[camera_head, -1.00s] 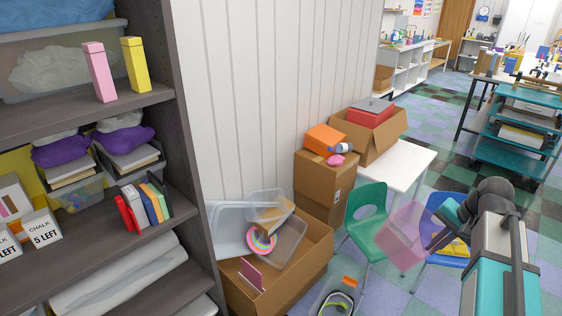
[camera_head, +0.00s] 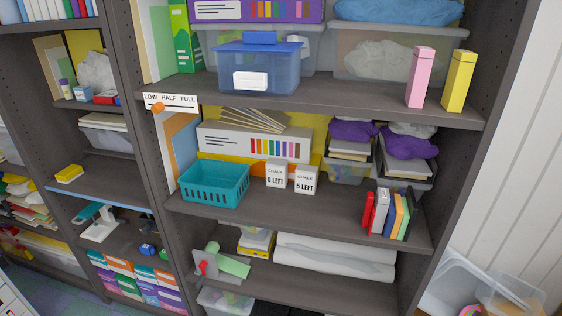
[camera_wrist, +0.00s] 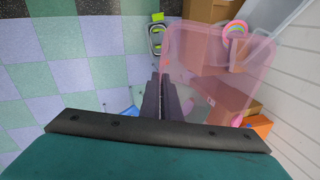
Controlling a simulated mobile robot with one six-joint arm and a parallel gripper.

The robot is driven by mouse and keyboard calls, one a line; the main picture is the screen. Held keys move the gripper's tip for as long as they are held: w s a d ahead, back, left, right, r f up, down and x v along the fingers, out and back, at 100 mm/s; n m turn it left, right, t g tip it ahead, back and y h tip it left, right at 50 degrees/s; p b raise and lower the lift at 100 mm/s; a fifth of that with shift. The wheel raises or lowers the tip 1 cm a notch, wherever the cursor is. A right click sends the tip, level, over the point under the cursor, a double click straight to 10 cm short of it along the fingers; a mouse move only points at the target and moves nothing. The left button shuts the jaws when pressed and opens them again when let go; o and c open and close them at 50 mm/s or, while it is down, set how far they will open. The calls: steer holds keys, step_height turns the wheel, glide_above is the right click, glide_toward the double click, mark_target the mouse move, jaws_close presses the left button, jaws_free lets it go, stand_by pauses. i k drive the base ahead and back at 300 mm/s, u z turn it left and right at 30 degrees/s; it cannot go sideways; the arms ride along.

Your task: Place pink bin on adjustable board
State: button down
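The pink bin (camera_wrist: 200,60) is translucent and shows in the wrist view, to the right of my fingers. My gripper (camera_wrist: 160,78) is nearly closed, with the bin's edge at its fingertips, and holds the bin in the air. Neither my gripper nor the bin is in the head view. The head view shows dark shelf boards; a board with a blue front edge (camera_head: 110,194) is in the left bay and carries a yellow block (camera_head: 69,173). No label shows which board is the adjustable one.
The middle shelf holds a teal basket (camera_head: 214,185), chalk boxes (camera_head: 306,180) and books (camera_head: 386,213). A lidded blue bin (camera_head: 258,75) and pink (camera_head: 420,78) and yellow (camera_head: 458,80) boxes stand above. Cardboard boxes (camera_wrist: 205,12) lie below the held bin. Open floor (camera_wrist: 60,70) shows left.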

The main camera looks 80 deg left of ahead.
mark_target(121, 184)
steer(key=z, duration=0.25)
steer(key=k, duration=0.1)
steer(key=u, duration=3.3)
steer(key=k, duration=0.15)
steer(key=u, duration=1.65)
